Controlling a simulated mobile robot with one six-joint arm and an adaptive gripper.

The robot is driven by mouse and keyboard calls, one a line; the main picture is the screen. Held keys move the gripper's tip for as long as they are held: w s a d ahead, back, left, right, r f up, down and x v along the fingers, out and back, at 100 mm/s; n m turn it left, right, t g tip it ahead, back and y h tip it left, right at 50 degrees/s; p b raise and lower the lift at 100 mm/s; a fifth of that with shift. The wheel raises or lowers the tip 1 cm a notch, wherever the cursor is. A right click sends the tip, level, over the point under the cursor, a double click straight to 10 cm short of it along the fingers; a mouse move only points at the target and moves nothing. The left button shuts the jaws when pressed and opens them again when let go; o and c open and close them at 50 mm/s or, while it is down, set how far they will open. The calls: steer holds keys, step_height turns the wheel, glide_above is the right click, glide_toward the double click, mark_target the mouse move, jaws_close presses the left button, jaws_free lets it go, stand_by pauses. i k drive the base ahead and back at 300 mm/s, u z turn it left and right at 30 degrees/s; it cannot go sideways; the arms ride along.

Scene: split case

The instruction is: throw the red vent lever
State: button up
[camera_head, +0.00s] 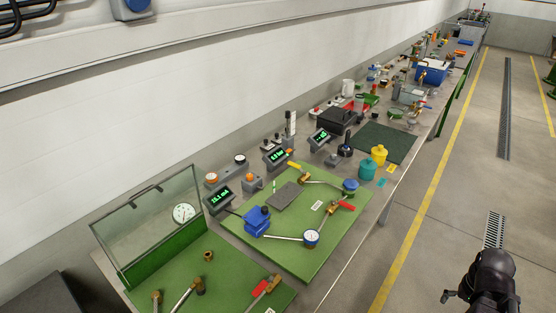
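One red lever (346,206) sits on a brass valve on the far green board (300,262), beside a round gauge (311,237) and a thin pipe run. A second red lever (261,289) sits on a brass valve on the near green board, at the bottom of the picture. I cannot read a label that tells which is the vent lever. A dark part of my arm, probably with my gripper (490,287), is at the lower right, over the floor and well apart from both levers. Its fingers cannot be made out.
A clear upright panel (150,225) stands at the near left of the bench. A blue block (256,221), small displays (219,197), yellow (378,155) and teal (367,169) containers and a black case (338,118) crowd the bench. The floor right of the bench is largely clear.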

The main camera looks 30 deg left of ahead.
mark_target(342, 203)
steer(key=u, duration=1.05)
